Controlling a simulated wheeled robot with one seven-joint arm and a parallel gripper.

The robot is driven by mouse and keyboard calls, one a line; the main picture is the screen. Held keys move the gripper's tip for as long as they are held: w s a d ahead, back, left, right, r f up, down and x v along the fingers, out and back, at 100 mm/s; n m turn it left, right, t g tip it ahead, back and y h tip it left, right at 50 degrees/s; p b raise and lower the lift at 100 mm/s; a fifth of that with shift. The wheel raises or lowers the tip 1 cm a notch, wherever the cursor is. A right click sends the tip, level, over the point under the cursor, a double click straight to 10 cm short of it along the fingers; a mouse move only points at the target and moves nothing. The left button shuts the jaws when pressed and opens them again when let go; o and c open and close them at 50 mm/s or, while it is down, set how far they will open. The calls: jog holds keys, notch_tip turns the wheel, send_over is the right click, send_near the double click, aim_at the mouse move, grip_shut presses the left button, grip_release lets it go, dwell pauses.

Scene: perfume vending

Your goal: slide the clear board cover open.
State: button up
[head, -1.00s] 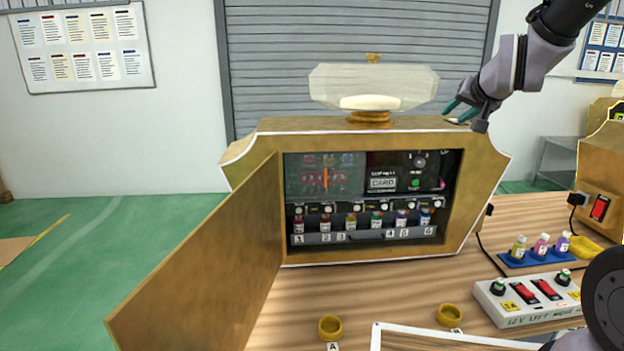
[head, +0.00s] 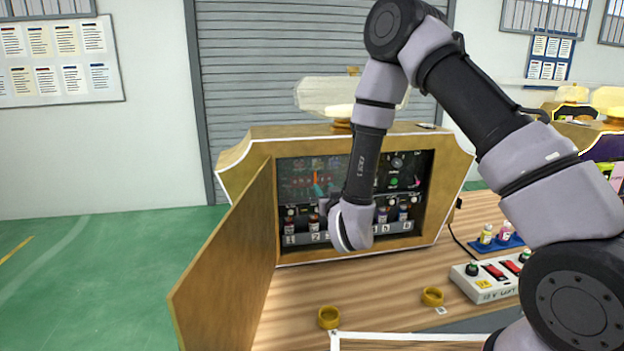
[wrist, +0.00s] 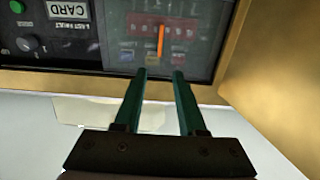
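The clear board cover (head: 297,177) is a see-through panel over the dark board at the upper left of the machine's opening. It also shows in the wrist view (wrist: 205,57), where the picture is turned upside down. An orange upright bar (wrist: 161,40) shows on it, and it shows in the head view (head: 317,184) too. My gripper (wrist: 159,73) is open and empty. Its two teal fingers point at the panel, with the orange bar beyond the gap between them. I see no contact. In the head view my arm hides the fingers.
The gold cabinet (head: 262,153) has its door (head: 228,265) swung open on the left. Small bottles stand in a row below the board. A gold side wall (wrist: 272,65) is close in the wrist view. A switch box (head: 492,277) and two yellow rings (head: 329,317) are on the table.

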aim_at(316, 174)
jog(key=x, duration=1)
jog(key=shift+w, duration=0.25)
jog(key=shift+c, duration=0.3)
grip_shut()
dwell(0.7)
